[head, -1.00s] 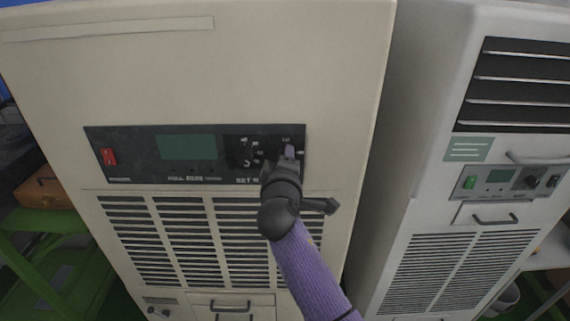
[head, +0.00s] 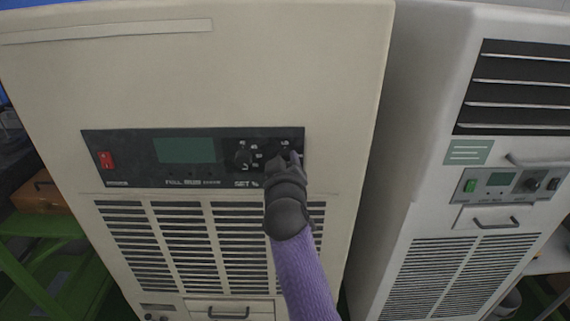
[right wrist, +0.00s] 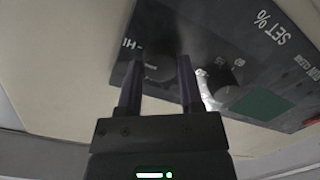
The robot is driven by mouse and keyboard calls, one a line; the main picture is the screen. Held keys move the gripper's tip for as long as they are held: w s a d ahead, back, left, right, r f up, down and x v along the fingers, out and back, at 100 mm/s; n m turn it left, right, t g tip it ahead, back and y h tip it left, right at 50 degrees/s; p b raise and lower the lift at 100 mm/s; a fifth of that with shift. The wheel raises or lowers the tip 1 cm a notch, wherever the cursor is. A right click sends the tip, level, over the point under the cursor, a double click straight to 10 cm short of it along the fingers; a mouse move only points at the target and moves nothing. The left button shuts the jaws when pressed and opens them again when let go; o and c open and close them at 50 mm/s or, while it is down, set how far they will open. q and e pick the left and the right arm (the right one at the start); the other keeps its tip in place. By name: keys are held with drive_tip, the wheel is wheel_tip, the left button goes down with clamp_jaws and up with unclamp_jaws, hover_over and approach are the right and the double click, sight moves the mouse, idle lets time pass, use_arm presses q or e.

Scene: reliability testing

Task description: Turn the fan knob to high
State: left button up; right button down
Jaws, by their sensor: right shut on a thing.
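The large beige cabinet has a black control panel (head: 122,160) with two dark knobs at its right. My right gripper (head: 291,158) is at the rightmost knob, mostly hiding it in the head view. In the right wrist view my right gripper (right wrist: 159,68) has its two fingers on either side of this dark round knob (right wrist: 158,72), shut on it. Lettering reading "HI" is beside this knob. Which way its pointer faces cannot be told. The other knob (head: 243,157) is free, to the left of the gripper. My left gripper is not in view.
The panel also has a red switch (head: 106,160) and a green display (head: 186,150). Vent slats (head: 180,245) lie below it. A second, paler cabinet (head: 425,170) with its own small panel stands to the right, across a narrow gap.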

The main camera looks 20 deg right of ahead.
drive_tip(key=shift+f, duration=0.15)
idle(0.3)
drive_tip(key=shift+c, duration=1.2)
unclamp_jaws()
